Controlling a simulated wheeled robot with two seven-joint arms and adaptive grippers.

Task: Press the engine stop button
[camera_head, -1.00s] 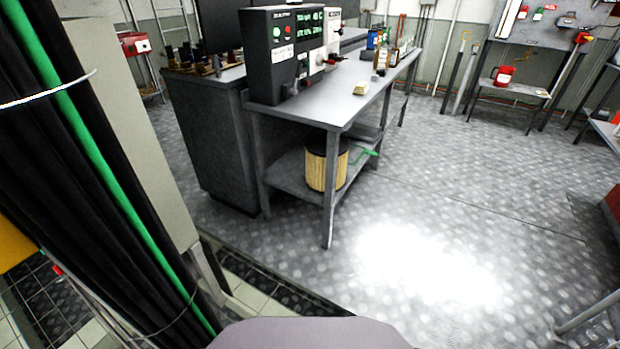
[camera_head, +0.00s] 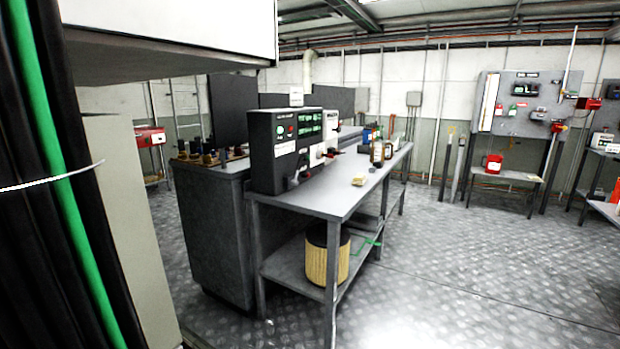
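A black control box (camera_head: 285,150) with a lit green display stands on the near left part of a grey metal bench (camera_head: 315,197). Its front carries a small green button (camera_head: 280,130) and a small red mark at the upper left, and a white label below them. A white unit (camera_head: 330,127) with a red knob adjoins it on the right. The labels are too small to read, so I cannot tell which control is the engine stop button. Neither of my grippers is in view.
A yellowish filter cylinder (camera_head: 326,256) stands on the bench's lower shelf. Bottles (camera_head: 377,149) and a small yellow block (camera_head: 358,180) are on the bench top. Black and green cables (camera_head: 62,180) hang at the near left. Patterned floor (camera_head: 470,270) is open on the right.

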